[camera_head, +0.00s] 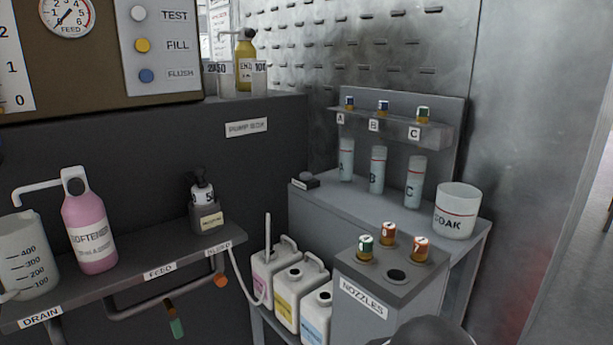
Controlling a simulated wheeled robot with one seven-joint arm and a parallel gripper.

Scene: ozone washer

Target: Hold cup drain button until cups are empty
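Three clear cylinders marked A (346,160), B (377,172) and C (415,184) stand upright on a grey bench, below matching nozzles on a rack. They look pale blue-grey inside, but I cannot read a liquid level for sure. A small round grey button (306,177) on a dark base sits on the bench, left of cylinder A. No label on it can be read, and nothing touches it. My gripper is not in view. A dark rounded shape at the bottom edge may be part of my arm.
A white SOAK beaker (458,211) stands at the bench's right end. A grey NOZZLES block (374,285) stands in front, beside several jugs (288,295). A shelf at left holds a pink bottle (90,232) and a measuring jug (28,258). TEST, FILL and FLUSH buttons (142,45) are on the upper-left panel.

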